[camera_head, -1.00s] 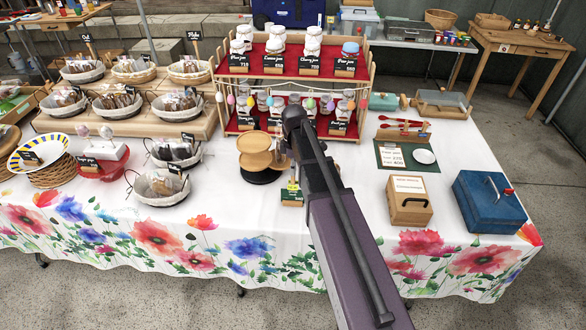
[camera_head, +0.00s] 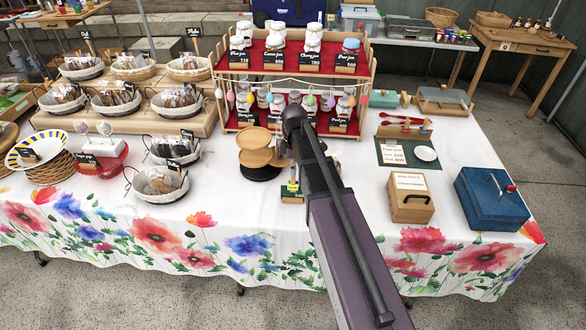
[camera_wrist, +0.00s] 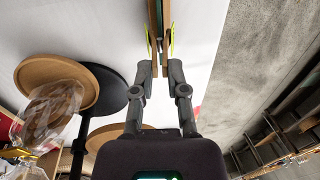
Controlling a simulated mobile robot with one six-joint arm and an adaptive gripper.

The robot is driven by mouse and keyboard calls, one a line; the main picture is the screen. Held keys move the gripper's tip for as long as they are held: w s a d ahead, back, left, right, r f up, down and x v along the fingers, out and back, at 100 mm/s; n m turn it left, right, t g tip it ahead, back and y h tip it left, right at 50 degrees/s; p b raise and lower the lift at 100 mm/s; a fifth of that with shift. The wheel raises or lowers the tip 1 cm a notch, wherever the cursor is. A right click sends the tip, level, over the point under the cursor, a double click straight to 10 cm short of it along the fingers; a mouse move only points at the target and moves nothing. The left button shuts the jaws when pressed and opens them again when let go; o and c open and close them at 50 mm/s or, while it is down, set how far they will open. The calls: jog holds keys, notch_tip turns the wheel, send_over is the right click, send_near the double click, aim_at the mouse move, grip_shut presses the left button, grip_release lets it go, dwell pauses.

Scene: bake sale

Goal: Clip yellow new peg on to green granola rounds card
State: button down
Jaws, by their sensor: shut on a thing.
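The green card (camera_head: 291,196) stands at the front of the round wooden display stand in the head view; its lettering is too small to read. A small yellow piece (camera_head: 293,186) shows just above the card, beside my arm. In the wrist view my gripper (camera_wrist: 161,68) has its fingertips close together on a narrow brown wooden piece (camera_wrist: 165,45). Yellow-green strips, seemingly the peg (camera_wrist: 172,38), show on either side of it. My arm hides the gripper in the head view. I cannot tell whether the peg touches the card.
A tiered wooden stand (camera_head: 255,157) is left of my arm, and it also shows in the wrist view (camera_wrist: 47,72). A jar rack (camera_head: 222,92) stands behind. A wooden box (camera_head: 409,197) and blue case (camera_head: 491,200) are right. White cloth lies bare around the front.

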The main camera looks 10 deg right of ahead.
jog(key=shift+f+b, duration=0.35)
jog(key=shift+f, duration=0.1)
dwell(0.6)
jog(key=c, duration=1.1)
grip_release()
jog(key=shift+o, duration=0.3)
jog(key=shift+o, duration=0.2)
jog(key=shift+o, duration=1.4)
jog(key=o, duration=0.6)
jog(key=shift+c, duration=0.2)
jog(key=shift+r, duration=0.1)
